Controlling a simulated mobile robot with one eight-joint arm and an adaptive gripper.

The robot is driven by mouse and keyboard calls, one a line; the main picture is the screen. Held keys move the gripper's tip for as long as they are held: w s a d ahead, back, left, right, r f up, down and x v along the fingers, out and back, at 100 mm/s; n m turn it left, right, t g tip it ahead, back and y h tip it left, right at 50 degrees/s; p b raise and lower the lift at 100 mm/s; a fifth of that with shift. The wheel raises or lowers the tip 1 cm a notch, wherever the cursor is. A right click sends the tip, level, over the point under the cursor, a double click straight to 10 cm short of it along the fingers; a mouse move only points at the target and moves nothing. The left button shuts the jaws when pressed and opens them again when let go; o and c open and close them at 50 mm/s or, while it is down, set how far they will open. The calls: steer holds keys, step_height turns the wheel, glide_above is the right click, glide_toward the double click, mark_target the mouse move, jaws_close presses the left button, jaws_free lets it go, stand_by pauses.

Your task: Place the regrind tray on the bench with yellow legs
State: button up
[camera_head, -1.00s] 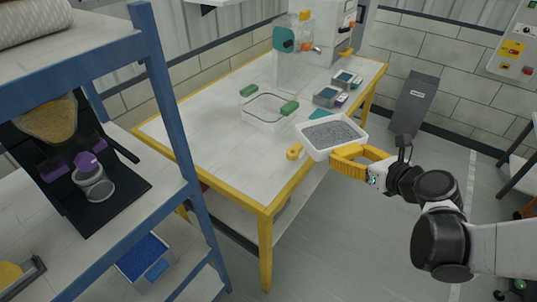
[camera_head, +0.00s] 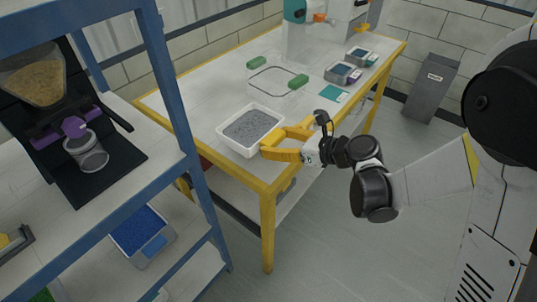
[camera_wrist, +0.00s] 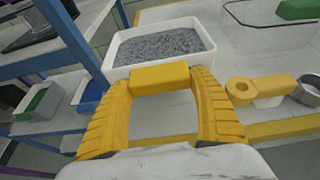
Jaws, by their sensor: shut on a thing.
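The regrind tray (camera_head: 222,138) is a white open tray filled with grey granules. It is over the near part of the bench with yellow legs (camera_head: 213,97), by its front edge. I cannot tell whether it touches the top or hangs just above. My gripper (camera_head: 274,146) is shut on the tray's yellow grip block, at its near right side. In the wrist view, the two yellow fingers of my gripper (camera_wrist: 160,80) flank this block, and the tray (camera_wrist: 112,50) lies level beyond them. The tray's underside is hidden.
A clear bin with green handles (camera_head: 277,80) stands behind the tray. A yellow-handled tool with a metal ring (camera_wrist: 265,88) lies right of the tray in the wrist view. Small grey containers (camera_head: 342,73) are farther back. A blue shelf rack (camera_head: 172,90) stands close on the left.

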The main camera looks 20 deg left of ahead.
steer(key=x, duration=0.3)
steer(key=shift+w+d+f+b, duration=0.1)
steer(key=shift+w+f+b, duration=0.2)
steer(key=shift+b, duration=0.1)
step_height(320, 180, down, 4)
steer(key=shift+f+b, duration=0.1)
steer(key=shift+b, duration=1.15)
steer(key=o, duration=1.4)
steer(key=shift+o, duration=0.2)
